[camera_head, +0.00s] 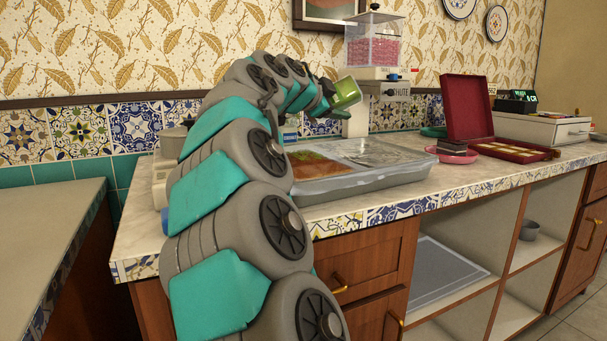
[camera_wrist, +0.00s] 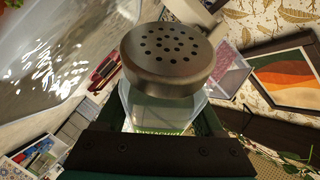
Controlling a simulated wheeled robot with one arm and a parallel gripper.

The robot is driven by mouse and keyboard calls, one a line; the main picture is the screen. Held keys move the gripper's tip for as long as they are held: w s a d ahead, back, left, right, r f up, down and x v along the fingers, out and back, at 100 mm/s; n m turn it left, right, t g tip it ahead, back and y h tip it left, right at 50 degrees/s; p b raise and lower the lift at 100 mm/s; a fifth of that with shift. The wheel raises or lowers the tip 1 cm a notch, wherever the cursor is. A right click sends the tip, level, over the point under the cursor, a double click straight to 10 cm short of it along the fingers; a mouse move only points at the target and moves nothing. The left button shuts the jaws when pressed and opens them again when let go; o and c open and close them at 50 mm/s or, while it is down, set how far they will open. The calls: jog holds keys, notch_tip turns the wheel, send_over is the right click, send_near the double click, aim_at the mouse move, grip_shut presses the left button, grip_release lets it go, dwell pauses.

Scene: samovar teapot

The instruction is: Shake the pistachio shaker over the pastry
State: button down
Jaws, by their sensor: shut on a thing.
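My gripper (camera_head: 327,90) is shut on the pistachio shaker (camera_head: 346,93), which looks green and tilted in the head view. In the wrist view the shaker has a round metal lid (camera_wrist: 168,58) with several holes, above a clear body with green contents low in it. The shaker is held up in the air, above the back of the counter tray. The pastry (camera_head: 316,165) is a brown and greenish layer in the left part of a grey tray (camera_head: 365,184). My arm hides some of the tray's left side.
The tray's right part (camera_head: 375,152) has a shiny clear surface. A dispenser with pink contents (camera_head: 372,52) stands behind the tray. A pink dish (camera_head: 452,155) and an open red box (camera_head: 470,110) are to the right. A framed picture (camera_head: 325,12) hangs on the wall.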

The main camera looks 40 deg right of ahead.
jog(key=shift+f+b, duration=0.4)
jog(key=shift+f, duration=0.5)
jog(key=shift+w+a+f+b, duration=0.15)
jog(key=shift+a+b, duration=0.55)
jog(key=shift+a, duration=0.45)
jog(key=shift+w+a+b, duration=0.2)
jog(key=shift+a+b, duration=0.2)
jog(key=shift+a, duration=0.75)
jog(key=shift+w+a+b, duration=0.2)
jog(key=shift+a+b, duration=0.15)
jog(key=shift+a, duration=0.75)
jog(key=shift+r, duration=0.2)
notch_tip(320, 180, up, 3)
jog(key=shift+f+p, duration=0.2)
jog(key=shift+p, duration=0.6)
notch_tip(320, 180, down, 3)
jog(key=b, duration=0.2)
jog(key=shift+b, duration=0.35)
jog(key=shift+r, duration=0.15)
